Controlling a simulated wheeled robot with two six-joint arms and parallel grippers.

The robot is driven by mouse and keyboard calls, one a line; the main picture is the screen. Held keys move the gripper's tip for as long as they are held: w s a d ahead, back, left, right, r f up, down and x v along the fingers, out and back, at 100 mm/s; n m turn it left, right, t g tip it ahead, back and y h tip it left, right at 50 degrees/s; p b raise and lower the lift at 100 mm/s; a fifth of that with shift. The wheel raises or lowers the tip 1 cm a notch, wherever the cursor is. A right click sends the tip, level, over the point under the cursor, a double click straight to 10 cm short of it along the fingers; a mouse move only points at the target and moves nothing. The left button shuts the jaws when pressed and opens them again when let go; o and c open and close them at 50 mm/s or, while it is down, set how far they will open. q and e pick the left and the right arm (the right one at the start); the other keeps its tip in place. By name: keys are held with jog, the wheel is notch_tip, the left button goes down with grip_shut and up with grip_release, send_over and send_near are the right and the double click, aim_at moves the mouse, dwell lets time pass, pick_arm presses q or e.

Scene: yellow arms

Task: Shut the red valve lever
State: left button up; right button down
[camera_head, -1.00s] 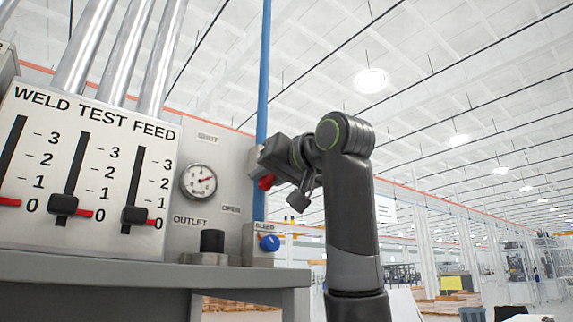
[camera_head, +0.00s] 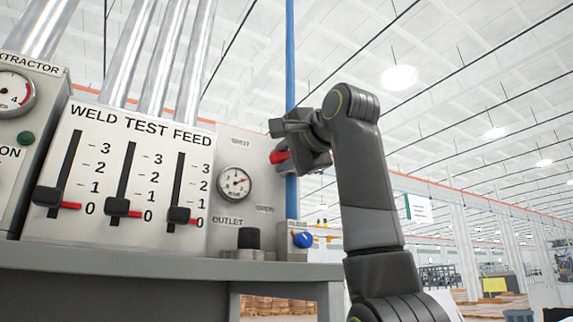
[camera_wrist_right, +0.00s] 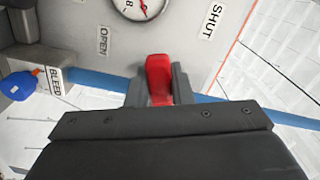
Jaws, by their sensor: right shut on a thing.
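The red valve lever (camera_head: 277,157) shows in the head view in front of the blue pipe, between the SHUT label (camera_head: 240,142) above and the OPEN label (camera_head: 265,209) below. My right gripper (camera_head: 283,146) is shut on it. In the right wrist view the red lever (camera_wrist_right: 159,76) sits between the two grey fingers of the gripper (camera_wrist_right: 157,84). There the OPEN label (camera_wrist_right: 103,40) lies to its left and the SHUT label (camera_wrist_right: 213,22) to its right. The lever's pivot is hidden. My left gripper is out of view.
A round gauge (camera_head: 235,183) is left of the lever. Below are a black outlet knob (camera_head: 249,238) and a blue bleed knob (camera_head: 302,240). The slider panel (camera_head: 135,170) stands left on a grey bench (camera_head: 180,268). Open hall lies to the right.

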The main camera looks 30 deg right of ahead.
jog(key=m, duration=0.1)
jog(key=r+m, duration=0.1)
jog(key=shift+a+r+m, duration=0.1)
jog(key=shift+r+m, duration=0.15)
jog(key=shift+m, duration=0.15)
jog(key=shift+r+m, duration=0.2)
jog(key=shift+m, duration=0.4)
jog(key=c, duration=1.3)
grip_release()
